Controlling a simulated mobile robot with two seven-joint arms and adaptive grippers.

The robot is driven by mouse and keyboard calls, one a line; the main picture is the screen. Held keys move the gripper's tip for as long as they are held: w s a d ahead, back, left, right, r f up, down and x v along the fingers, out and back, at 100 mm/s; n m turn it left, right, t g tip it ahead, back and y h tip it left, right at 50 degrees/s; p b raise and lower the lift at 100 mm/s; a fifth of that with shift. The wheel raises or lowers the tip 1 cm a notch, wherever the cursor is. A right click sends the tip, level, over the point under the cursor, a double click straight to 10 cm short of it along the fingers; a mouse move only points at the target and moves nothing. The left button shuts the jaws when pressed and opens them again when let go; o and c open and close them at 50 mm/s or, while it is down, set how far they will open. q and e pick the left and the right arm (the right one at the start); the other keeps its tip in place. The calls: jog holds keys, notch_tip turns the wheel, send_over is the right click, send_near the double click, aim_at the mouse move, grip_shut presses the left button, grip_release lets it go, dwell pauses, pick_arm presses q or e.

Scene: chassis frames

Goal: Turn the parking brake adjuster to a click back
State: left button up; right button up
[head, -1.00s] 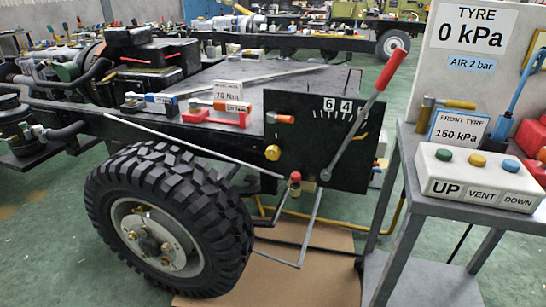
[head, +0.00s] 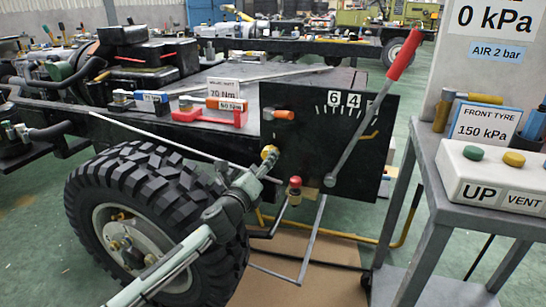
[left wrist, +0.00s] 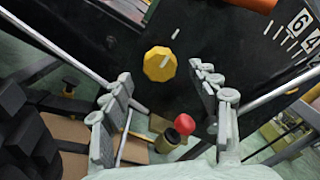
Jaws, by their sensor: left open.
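The yellow faceted knob (head: 269,153), which looks like the adjuster, sits low on the left side of the black panel (head: 300,140). In the left wrist view the knob (left wrist: 160,64) bears a short pale mark and shows between and just beyond the fingertips. My left gripper (head: 268,167) is open in front of the knob; its fingers (left wrist: 161,76) stand apart on both sides with a gap to it. I cannot tell the exact depth left. The long lever with a red grip (head: 400,60) leans up to the right across the panel. My right gripper is not in view.
A red-topped knob (head: 295,182) stands just below the panel, close under the gripper. An orange-tipped stub (head: 284,114) sits above the yellow knob. The big tyre (head: 150,185) is at left; a grey cart (head: 430,190) with buttons stands right.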

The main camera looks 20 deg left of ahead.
pick_arm(q)
jog(key=shift+w+d, duration=0.1)
jog(key=shift+w, duration=2.65)
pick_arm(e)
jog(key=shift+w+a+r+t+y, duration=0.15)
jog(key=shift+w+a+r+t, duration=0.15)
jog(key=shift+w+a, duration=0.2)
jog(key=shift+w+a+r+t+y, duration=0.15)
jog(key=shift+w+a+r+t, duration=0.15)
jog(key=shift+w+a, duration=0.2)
pick_arm(q)
jog(key=c, duration=1.2)
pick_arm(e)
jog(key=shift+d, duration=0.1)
